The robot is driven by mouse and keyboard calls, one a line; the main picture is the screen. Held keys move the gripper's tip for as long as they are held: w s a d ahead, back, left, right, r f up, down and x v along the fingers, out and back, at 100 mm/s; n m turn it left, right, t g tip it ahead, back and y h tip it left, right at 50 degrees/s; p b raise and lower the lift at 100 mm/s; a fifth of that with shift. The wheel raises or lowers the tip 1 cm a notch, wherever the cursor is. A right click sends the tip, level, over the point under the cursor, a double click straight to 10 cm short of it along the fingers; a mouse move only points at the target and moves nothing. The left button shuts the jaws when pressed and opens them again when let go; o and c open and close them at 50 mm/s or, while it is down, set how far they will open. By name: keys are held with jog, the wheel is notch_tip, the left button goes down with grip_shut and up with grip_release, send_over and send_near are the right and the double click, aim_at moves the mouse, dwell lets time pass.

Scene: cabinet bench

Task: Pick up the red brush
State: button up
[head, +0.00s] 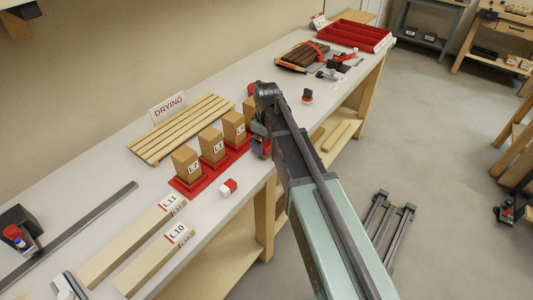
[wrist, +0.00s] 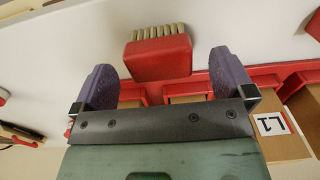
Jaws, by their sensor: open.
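The red brush (wrist: 158,60) shows in the wrist view, a red block with a row of tan bristles along its upper edge. My gripper (wrist: 163,66) is open, with one purple finger to the left of the brush and one to the right. Gaps show between the brush and both fingers. In the head view my gripper (head: 259,142) hangs over the bench, beside the right end of the row of wooden blocks. The brush is mostly or fully hidden there by the gripper and arm.
Labelled wooden blocks (head: 212,145) stand in red trays (head: 189,188) close to my gripper. A red and white piece (head: 229,187) lies in front. The slatted drying rack (head: 180,127) is behind. Bare bench lies right, near a red and black item (head: 307,97).

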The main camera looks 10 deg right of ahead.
aim_at(266, 143)
notch_tip(266, 143, down, 4)
jog(key=shift+w+b, duration=0.1)
jog(key=shift+b, duration=1.15)
jog(key=shift+r, duration=0.25)
jog(key=shift+c, duration=0.5)
jog(key=c, duration=0.9)
jog(key=shift+p, duration=0.3)
notch_tip(266, 143, up, 20)
jog(key=p, duration=2)
